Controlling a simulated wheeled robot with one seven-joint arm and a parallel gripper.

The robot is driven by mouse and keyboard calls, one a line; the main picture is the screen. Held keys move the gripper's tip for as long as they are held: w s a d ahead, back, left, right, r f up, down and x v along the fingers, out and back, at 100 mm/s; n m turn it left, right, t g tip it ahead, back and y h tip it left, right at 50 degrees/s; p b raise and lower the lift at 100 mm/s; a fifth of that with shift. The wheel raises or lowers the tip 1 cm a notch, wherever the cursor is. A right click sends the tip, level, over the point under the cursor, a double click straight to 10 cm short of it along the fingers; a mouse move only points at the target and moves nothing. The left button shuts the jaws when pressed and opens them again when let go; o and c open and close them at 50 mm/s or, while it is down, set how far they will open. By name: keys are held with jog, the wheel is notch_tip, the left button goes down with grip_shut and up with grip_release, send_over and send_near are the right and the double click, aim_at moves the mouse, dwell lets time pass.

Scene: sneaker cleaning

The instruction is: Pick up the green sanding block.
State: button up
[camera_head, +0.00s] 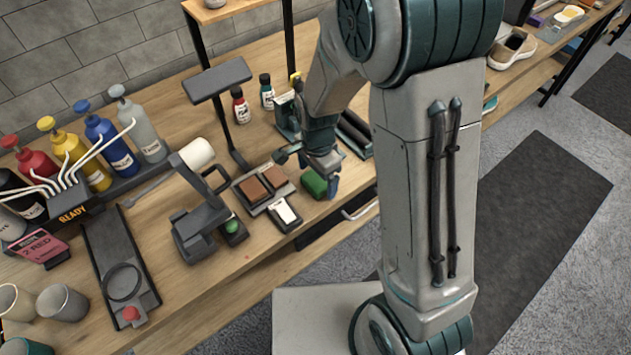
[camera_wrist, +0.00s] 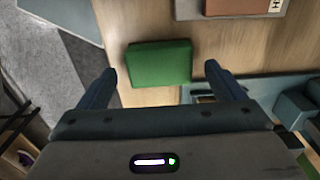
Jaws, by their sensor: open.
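The green sanding block (camera_head: 314,184) lies on the wooden bench near its front edge, right of the tray with brown blocks. In the wrist view the green sanding block (camera_wrist: 159,63) sits just beyond the two fingertips, roughly centred between them. My gripper (camera_head: 308,172) is over the block in the head view. In the wrist view my gripper (camera_wrist: 160,72) is open, with one blue finger toward each side and nothing held. I cannot tell whether a finger touches the block.
A grey tray (camera_head: 243,188) with brown blocks lies left of the green block. A small white-topped block (camera_head: 286,212) sits in front of it. A dark stand (camera_head: 219,82) rises behind. A grey tool (camera_head: 195,232) stands further left. The bench's front edge is close.

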aim_at(317, 179)
jog(key=shift+f, duration=0.1)
jog(key=shift+c, duration=0.3)
jog(key=c, duration=1)
jog(key=shift+r, duration=0.45)
notch_tip(317, 179, up, 4)
jog(key=shift+f, duration=0.2)
jog(key=d+r, duration=0.2)
jog(key=d, duration=0.2)
jog(key=s+d+r+b, duration=0.1)
jog(key=d+r, duration=0.1)
jog(key=d, duration=0.1)
jog(key=d+r, duration=0.2)
jog(key=d, duration=0.2)
jog(key=shift+s+d+r+b, duration=0.25)
jog(key=shift+d+r+b, duration=0.05)
jog(key=shift+d+b, duration=0.05)
